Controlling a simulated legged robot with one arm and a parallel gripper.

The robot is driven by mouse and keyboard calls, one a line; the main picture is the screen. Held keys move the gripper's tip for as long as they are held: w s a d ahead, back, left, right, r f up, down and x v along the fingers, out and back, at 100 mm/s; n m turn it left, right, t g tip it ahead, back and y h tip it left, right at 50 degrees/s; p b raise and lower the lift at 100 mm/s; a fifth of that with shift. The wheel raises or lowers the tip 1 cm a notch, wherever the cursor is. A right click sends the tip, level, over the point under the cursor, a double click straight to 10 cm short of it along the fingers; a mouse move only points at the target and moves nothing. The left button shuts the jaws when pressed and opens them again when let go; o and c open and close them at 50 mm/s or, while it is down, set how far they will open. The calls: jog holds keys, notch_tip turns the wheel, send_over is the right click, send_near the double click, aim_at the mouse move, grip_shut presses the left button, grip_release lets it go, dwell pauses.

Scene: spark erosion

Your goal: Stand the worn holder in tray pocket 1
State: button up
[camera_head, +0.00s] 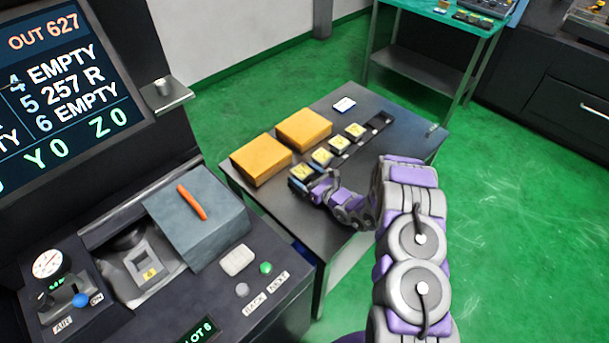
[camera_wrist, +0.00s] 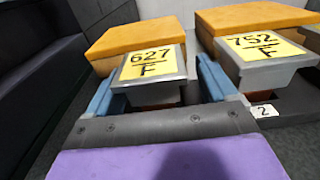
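The holder with the yellow 627 F label (camera_wrist: 150,64) stands upright in the leftmost place of the dark tray (camera_head: 379,121), where it also shows in the head view (camera_head: 301,172). The screen (camera_head: 55,85) reads OUT 627. My gripper (camera_wrist: 165,90) has its blue fingers on either side of this holder; a gap shows at the right finger, so it is open. The holder's foot and any pocket 1 mark are hidden. A holder labelled 752 F (camera_wrist: 262,46) stands to its right, by the pocket mark 2 (camera_wrist: 265,111).
Two orange blocks (camera_head: 261,159) (camera_head: 304,129) lie behind the tray on the dark table (camera_head: 345,98). More yellow-labelled holders (camera_head: 355,130) stand along the tray, whose far right end is bare. The machine console (camera_head: 240,260) is at left. Green floor is clear at right.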

jog(key=shift+r, duration=0.15)
jog(key=p+v, duration=0.2)
jog(key=v, duration=1)
jog(key=s+a+r+n+g+y, duration=0.3)
jog(key=s+a+r+n+g, duration=0.15)
jog(key=r, duration=0.35)
jog(key=s+a+r+n+g+y, duration=0.2)
jog(key=s+a+r+n+g, duration=0.1)
jog(key=a+r+n, duration=0.4)
jog(key=s+a+r+n+g+h, duration=0.2)
jog(key=s+r+n+g, duration=0.55)
jog(key=s, duration=0.55)
jog(key=s+d+r+n+g+h, duration=0.1)
jog(key=s+d+r+n+h, duration=0.2)
jog(key=s, duration=0.4)
jog(key=s+d+r+n+g+h, duration=0.25)
jog(key=s+h, duration=0.25)
jog(key=s, duration=0.3)
jog(key=s+d+n+t+h, duration=0.1)
jog(key=s+d+t+h, duration=0.1)
jog(key=d, duration=0.4)
jog(key=s+d+r+n+t+h, duration=0.1)
jog(key=s+d+t+h, duration=0.1)
jog(key=s+d+h, duration=0.2)
jog(key=d+h, duration=0.1)
jog(key=d, duration=0.2)
jog(key=shift+s+r, duration=0.2)
jog(key=shift+s, duration=0.15)
